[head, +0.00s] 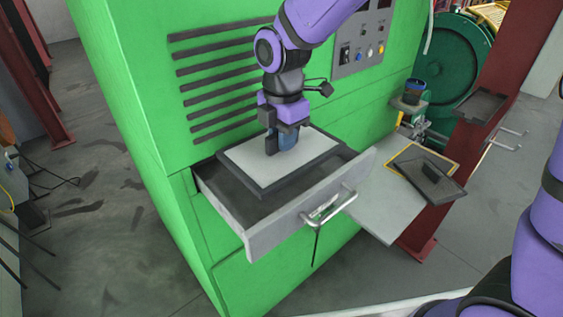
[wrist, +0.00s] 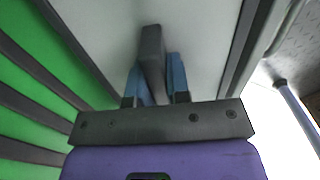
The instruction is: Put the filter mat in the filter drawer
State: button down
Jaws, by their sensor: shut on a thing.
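The filter mat (head: 250,160) is a pale grey panel in a dark frame, with a dark upright grip at its middle. In the wrist view its pale face (wrist: 105,30) fills the top, and the dark grip (wrist: 152,50) stands between my blue fingertips. My gripper (head: 283,142) points down and is shut on that grip. The filter drawer (head: 272,232) is pulled out of the green cabinet. The mat lies roughly level over the drawer opening, covering much of it; dark interior shows in front. I cannot tell whether it touches the drawer.
The drawer's front has a metal handle (head: 328,207). The green cabinet (head: 130,110) with dark vent slots rises close behind my gripper. At right, another dark framed panel with a grip (head: 430,168) lies on a pale shelf (head: 375,212) beside a red post (head: 470,150).

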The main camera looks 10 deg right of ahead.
notch_tip(320, 180, down, 6)
jog(key=shift+r, duration=0.1)
jog(key=shift+w+a+f, duration=0.1)
jog(key=shift+w+f, duration=0.05)
jog(key=shift+f, duration=0.5)
jog(key=shift+f, duration=0.15)
jog(key=c, duration=1.1)
grip_release()
notch_tip(320, 180, up, 12)
jog(key=shift+r, duration=0.15)
